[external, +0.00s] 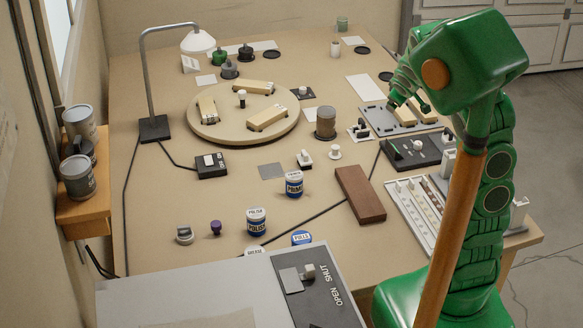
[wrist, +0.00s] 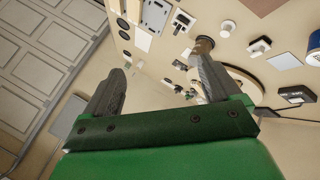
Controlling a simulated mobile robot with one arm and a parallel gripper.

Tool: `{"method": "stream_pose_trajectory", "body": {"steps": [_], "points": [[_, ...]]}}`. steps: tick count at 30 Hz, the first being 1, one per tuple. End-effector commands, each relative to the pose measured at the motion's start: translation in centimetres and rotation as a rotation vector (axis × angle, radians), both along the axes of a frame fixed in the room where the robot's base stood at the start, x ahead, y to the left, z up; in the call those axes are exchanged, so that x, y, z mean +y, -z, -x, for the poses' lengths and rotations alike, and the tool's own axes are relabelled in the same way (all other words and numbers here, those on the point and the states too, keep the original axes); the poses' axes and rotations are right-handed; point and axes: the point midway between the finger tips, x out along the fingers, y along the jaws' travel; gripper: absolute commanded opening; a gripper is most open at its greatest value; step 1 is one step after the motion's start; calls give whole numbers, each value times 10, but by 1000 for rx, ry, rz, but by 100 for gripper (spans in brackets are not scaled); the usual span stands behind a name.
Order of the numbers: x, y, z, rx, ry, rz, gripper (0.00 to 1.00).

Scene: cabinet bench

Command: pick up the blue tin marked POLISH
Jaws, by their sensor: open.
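A blue and white tin (external: 257,222) whose label seems to read POLISH stands upright on the bench, front centre in the external view. A similar tin (external: 294,184), apparently marked PRIME, stands behind it to the right. Another blue-lidded tin (external: 302,238) stands to its front right, partly hidden by the grey cabinet top. My gripper (external: 410,102) is far from them, over the grey board at the back right. In the wrist view my gripper (wrist: 155,82) has its fingers wide apart with nothing between them. I cannot make out the POLISH tin there.
A round turntable (external: 230,136) with wooden blocks stands behind. A brown block (external: 360,194) and a switch tray (external: 412,212) lie to the right of the tins. A lamp (external: 150,85) rises at the left. A grey cabinet (external: 190,290) fills the front.

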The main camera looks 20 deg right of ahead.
Motion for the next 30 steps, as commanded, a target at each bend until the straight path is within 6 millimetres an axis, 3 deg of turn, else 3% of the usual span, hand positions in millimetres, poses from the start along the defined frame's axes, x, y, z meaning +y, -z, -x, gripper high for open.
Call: {"method": "stream_pose_trajectory", "body": {"steps": [7, 15, 23, 30], "points": [[52, 30, -64, -85, -221, -1, 91], [134, 81, -102, -127, -494, -77, 91], [227, 141, -99, -111, -766, -225, 91], [311, 198, -59, -46, -1002, -425, 91]]}}
